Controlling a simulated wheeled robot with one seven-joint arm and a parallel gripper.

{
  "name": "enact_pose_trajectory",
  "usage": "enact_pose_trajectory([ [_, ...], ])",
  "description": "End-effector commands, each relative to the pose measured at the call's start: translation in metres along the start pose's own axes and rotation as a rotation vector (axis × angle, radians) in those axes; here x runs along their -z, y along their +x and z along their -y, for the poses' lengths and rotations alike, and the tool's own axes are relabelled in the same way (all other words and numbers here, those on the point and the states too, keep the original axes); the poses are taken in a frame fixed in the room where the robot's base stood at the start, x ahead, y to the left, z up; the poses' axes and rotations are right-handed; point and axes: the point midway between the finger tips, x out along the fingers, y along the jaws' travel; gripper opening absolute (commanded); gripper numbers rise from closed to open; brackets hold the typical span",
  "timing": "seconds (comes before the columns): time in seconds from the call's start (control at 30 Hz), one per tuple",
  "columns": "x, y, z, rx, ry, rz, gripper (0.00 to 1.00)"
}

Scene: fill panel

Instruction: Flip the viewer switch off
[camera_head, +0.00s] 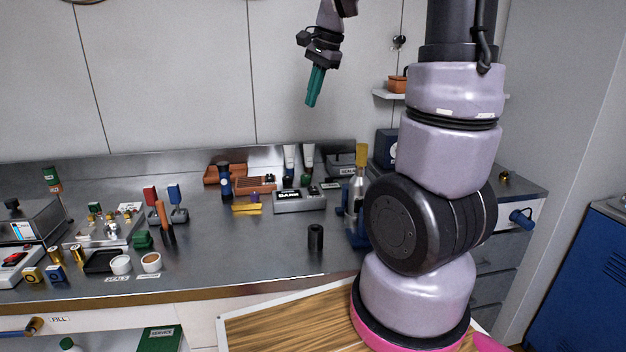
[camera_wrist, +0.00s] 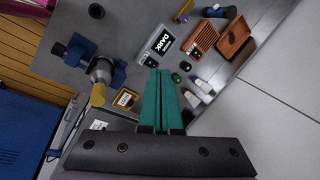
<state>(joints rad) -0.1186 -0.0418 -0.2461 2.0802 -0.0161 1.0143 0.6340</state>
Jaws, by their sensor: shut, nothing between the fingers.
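My gripper (camera_head: 315,88) is raised in the air above the back of the bench, its teal fingers pointing down. In the wrist view the fingers of my gripper (camera_wrist: 167,100) lie together with nothing between them. A dark box with a lit panel (camera_head: 27,222), which looks like the viewer, stands at the far left of the bench. A pale unit with a red switch (camera_head: 14,258) sits in front of it; its on or off position is too small to tell. Both are far left of my gripper and outside the wrist view.
A box marked DARK (camera_head: 300,201) stands mid-bench, and also shows in the wrist view (camera_wrist: 161,45). A brown rack (camera_head: 256,184) and upright tubes are behind it. A black cylinder (camera_head: 315,237) stands near the front. Several small items crowd the left; bare metal lies between.

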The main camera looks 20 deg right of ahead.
Motion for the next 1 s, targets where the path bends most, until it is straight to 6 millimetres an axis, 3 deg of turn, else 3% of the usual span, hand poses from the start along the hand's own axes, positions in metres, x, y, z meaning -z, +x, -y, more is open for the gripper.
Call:
enact_pose_trajectory([
  [0.23,0.047,0.069,0.028,-0.134,0.266,-0.026,0.0],
  [0.5,0.087,0.138,0.041,-0.249,0.498,-0.103,0.0],
  [0.7,0.101,0.162,0.043,-0.285,0.576,-0.142,0.0],
  [1.0,0.103,0.166,0.043,-0.29,0.591,-0.149,0.0],
])
